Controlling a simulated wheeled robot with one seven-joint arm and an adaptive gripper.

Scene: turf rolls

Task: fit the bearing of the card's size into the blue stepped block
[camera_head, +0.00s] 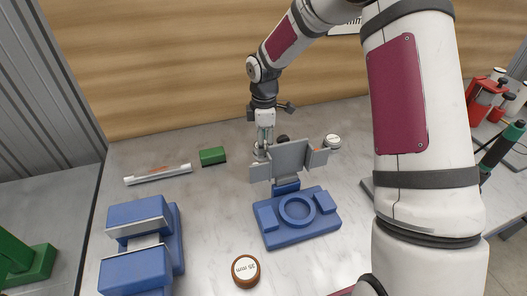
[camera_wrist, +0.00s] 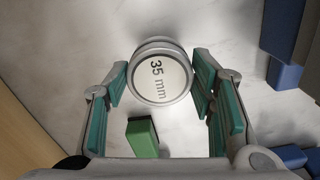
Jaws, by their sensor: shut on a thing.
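My gripper (camera_wrist: 158,82) is shut on a round grey bearing (camera_wrist: 160,72) whose white face reads "35 mm". In the head view, my gripper (camera_head: 262,140) points down behind the grey panels, and the bearing (camera_head: 259,153) is partly hidden there. I cannot tell whether it touches the table. The blue stepped block (camera_head: 297,230) with a raised round ring lies in front and to the right of my gripper, apart from the bearing. A white card (camera_head: 346,27) on the back wall is mostly hidden by my arm; its size cannot be read.
Grey upright panels (camera_head: 290,155) stand between my gripper and the ring. A brown disc (camera_head: 246,270) with a hard-to-read label lies in front; a white-topped round piece (camera_head: 333,141) lies right. A green block (camera_head: 212,156), a pale bar (camera_head: 158,174) and blue-grey blocks (camera_head: 138,270) lie left.

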